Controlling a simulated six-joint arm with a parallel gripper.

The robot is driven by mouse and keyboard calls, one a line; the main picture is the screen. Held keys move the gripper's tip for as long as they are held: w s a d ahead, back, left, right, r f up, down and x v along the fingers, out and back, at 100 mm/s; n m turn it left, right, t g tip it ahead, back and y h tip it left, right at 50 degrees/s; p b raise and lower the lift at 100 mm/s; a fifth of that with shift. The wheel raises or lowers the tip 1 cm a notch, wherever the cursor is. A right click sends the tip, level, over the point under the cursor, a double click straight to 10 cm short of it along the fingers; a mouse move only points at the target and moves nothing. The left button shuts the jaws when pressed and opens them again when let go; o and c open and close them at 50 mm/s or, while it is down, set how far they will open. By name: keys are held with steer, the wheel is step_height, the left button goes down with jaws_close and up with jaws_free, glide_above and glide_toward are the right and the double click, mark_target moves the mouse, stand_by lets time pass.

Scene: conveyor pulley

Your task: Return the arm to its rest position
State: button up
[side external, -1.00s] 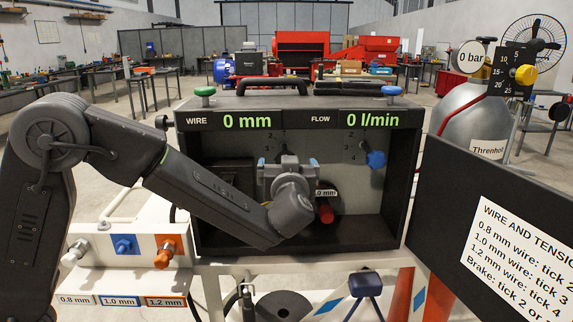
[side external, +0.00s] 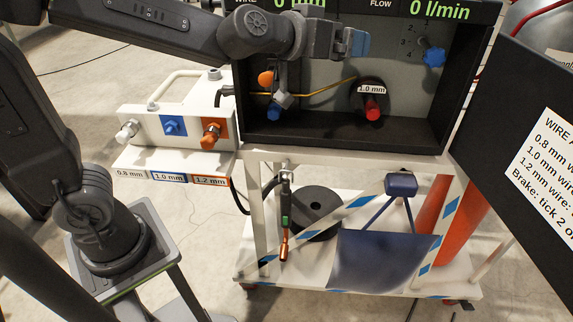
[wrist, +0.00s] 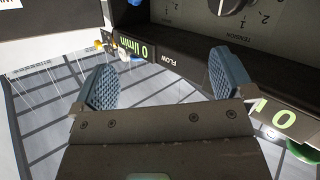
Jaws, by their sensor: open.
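The wire reaches a small feed mechanism with an orange knob (side external: 266,78) and a blue knob (side external: 274,112). A blue dial (side external: 434,57) sits on the back panel at the right. My forearm hides part of the box's upper left.
A white unit (side external: 185,122) with silver, blue and orange fittings stands left of the box. A dark sign panel (side external: 500,130) stands close at the right.

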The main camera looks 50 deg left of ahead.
steer(key=s+a+f+g, duration=0.2)
steer(key=s+f+g, duration=0.1)
steer(key=s, duration=0.5)
steer(key=s+a+f+m+g, duration=0.1)
steer(key=s+f+g, duration=0.2)
steer(key=s, duration=0.4)
steer(key=s+a+f+m+g, duration=0.1)
steer(key=s+a+f+g, duration=0.1)
steer(key=s, duration=0.6)
step_height(320, 180, down, 2)
steer(key=shift+s+a+f+g+y, duration=0.1)
steer(key=shift+s+a+g+y, duration=0.25)
steer(key=shift+g, duration=0.25)
